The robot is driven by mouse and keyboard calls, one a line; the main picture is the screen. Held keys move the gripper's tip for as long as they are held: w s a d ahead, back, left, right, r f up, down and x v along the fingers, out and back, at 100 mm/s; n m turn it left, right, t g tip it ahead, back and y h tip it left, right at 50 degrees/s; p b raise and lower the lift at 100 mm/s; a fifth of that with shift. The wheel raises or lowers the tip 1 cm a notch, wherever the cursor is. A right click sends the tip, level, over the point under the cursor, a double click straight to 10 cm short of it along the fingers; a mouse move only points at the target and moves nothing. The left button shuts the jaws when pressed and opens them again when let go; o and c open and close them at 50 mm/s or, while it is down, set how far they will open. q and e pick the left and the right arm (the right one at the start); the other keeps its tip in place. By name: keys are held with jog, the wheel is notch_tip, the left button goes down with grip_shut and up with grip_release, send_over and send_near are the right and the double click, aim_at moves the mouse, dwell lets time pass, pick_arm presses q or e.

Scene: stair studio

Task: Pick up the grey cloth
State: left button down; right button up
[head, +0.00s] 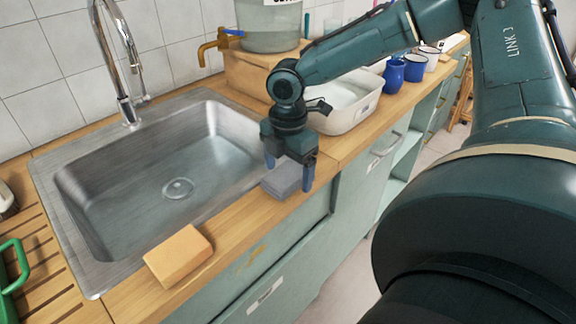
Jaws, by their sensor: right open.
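The grey cloth (283,181) lies folded on the wooden counter, close to the front edge and just right of the sink. My right gripper (289,176) is directly over it, pointing down, with its fingers apart on either side of the cloth. The fingertips reach down to about the cloth's height; I cannot tell whether they touch it. Part of the cloth's upper side is hidden by the gripper. My left gripper is not in view.
A steel sink (222,116) with a tap (128,100) takes up the left. An orange-yellow block (178,256) lies on the front counter strip. A white basin (343,108) stands behind my gripper, with blue mugs (393,76) farther right. A green-handled thing (15,265) is at far left.

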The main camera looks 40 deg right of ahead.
aim_at(288, 173)
jog(key=shift+c, duration=0.4)
jog(key=c, duration=1)
jog(key=shift+o, duration=0.2)
notch_tip(288, 173, up, 10)
jog(key=p, duration=0.1)
jog(key=o, duration=0.4)
jog(key=c, duration=0.3)
